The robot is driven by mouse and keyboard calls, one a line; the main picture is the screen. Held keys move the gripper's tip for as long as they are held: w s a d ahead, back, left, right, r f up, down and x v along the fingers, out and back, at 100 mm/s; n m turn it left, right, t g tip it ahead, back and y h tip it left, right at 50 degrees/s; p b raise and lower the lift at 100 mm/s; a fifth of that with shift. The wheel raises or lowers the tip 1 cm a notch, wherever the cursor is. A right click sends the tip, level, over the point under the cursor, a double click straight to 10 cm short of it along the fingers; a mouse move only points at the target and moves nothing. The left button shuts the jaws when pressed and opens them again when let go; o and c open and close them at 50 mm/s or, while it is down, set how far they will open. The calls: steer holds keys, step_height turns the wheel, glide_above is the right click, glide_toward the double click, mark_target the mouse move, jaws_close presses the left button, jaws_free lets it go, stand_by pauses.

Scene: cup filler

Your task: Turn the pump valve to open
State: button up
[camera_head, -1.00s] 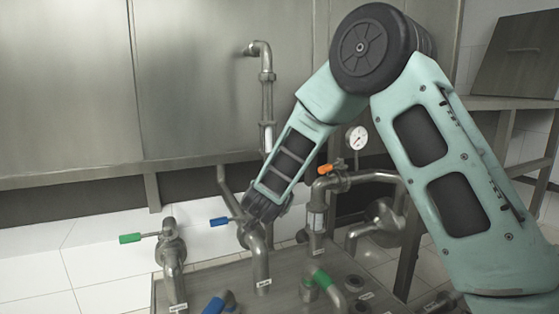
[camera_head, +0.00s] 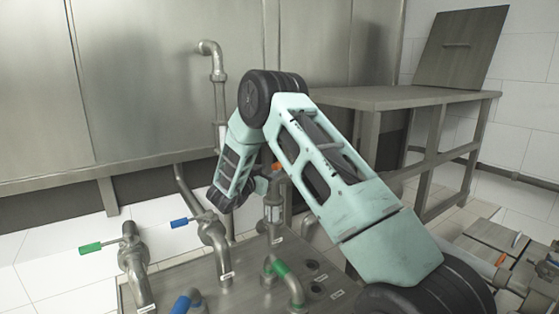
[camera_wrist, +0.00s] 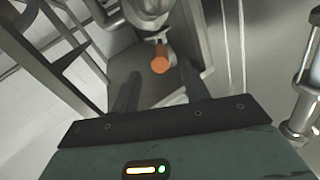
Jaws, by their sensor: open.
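Several valves with coloured handles stand on pipes; their labels are too small to read, so I cannot tell by label which is the pump valve. The orange-handled valve (camera_head: 276,167) is partly hidden behind my arm in the head view. In the wrist view its orange handle (camera_wrist: 160,58) points toward the camera, ahead of and between my fingers. My gripper (camera_wrist: 160,82) is open and empty, apart from the handle.
A green handle (camera_head: 90,247) and a blue handle (camera_head: 179,223) stand on pipes at left. Lower green (camera_head: 281,268) and blue (camera_head: 182,304) handles sit near the steel base (camera_head: 250,290). An upright pipe (camera_wrist: 302,95) is at right in the wrist view. A metal table (camera_head: 400,97) stands behind.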

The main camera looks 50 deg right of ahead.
mark_target(280, 164)
steer(key=d+p, duration=0.1)
steer(key=d, duration=0.1)
steer(key=w+d, duration=0.1)
steer(key=d, duration=0.2)
steer(key=d+p, duration=0.1)
steer(key=d, duration=0.2)
steer(key=shift+w+d+p, duration=0.15)
steer(key=shift+w+p, duration=0.15)
steer(key=shift+p, duration=0.05)
jaws_close()
